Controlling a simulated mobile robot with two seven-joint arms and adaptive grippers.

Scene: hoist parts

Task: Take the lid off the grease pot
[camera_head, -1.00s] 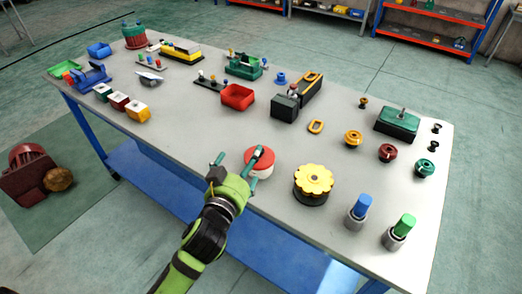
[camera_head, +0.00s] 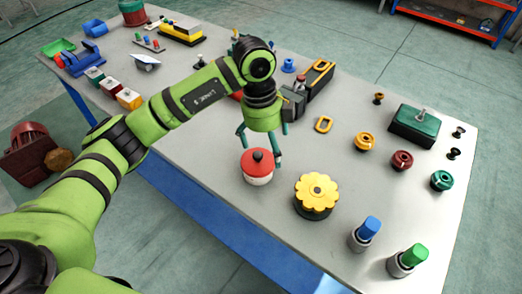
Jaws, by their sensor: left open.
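The grease pot (camera_head: 258,178) is a short white pot near the front edge of the table. Its red lid (camera_head: 257,160) with a dark knob is on top. My left gripper (camera_head: 262,148) points downward just behind and above the pot, with its green fingers spread apart and nothing between them. One finger comes down close to the lid's right side; whether it touches cannot be told. My right gripper is not in view.
A yellow scalloped knob on a dark base (camera_head: 316,193) stands close to the right of the pot. Blue-topped (camera_head: 365,235) and green-topped (camera_head: 407,261) cylinders stand at the front right. My left arm covers part of the table.

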